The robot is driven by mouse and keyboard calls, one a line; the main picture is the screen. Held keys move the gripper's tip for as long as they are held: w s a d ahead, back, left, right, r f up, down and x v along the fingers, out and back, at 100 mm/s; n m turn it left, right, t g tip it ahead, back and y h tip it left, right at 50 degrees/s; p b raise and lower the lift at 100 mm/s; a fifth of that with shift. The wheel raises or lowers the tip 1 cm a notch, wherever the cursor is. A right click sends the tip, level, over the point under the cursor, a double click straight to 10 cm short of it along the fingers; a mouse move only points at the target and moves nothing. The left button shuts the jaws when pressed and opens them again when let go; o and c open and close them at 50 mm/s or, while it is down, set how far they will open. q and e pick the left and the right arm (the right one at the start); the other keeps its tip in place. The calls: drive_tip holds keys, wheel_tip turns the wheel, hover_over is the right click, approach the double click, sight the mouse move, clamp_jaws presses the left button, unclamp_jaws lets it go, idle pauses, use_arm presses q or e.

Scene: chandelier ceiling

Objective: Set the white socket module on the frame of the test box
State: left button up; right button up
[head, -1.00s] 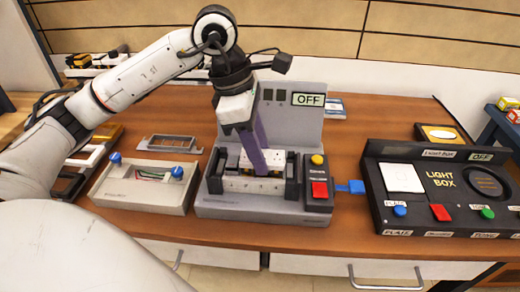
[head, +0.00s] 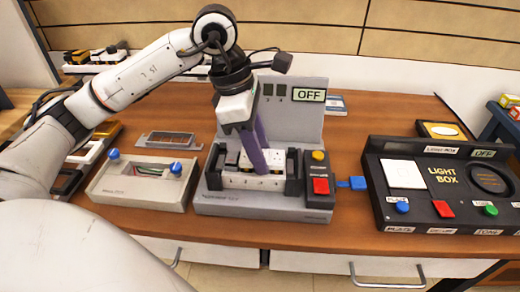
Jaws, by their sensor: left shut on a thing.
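The grey test box (head: 300,122) stands mid-table with an upright back panel reading OFF. Its front cradle holds a light frame (head: 250,181) with a row of small marks. My left gripper (head: 260,168) reaches down into the cradle from above, its purple fingers shut on the white socket module (head: 276,159). The module's white face with small dark holes shows right of the fingers, at the frame. The fingers hide part of it, so I cannot tell whether it is fully seated. My right gripper is not in view.
A yellow and a red button (head: 320,186) sit on the test box's right side. A grey box with blue knobs (head: 140,196) and a loose grey frame (head: 167,141) lie left. A black light box (head: 445,208) stands right. A blue connector (head: 357,183) lies between.

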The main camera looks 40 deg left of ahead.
use_arm(q)
drive_tip(key=o, duration=1.1)
drive_tip(key=shift+r+p, duration=2.25)
drive_tip(key=shift+r, duration=0.85)
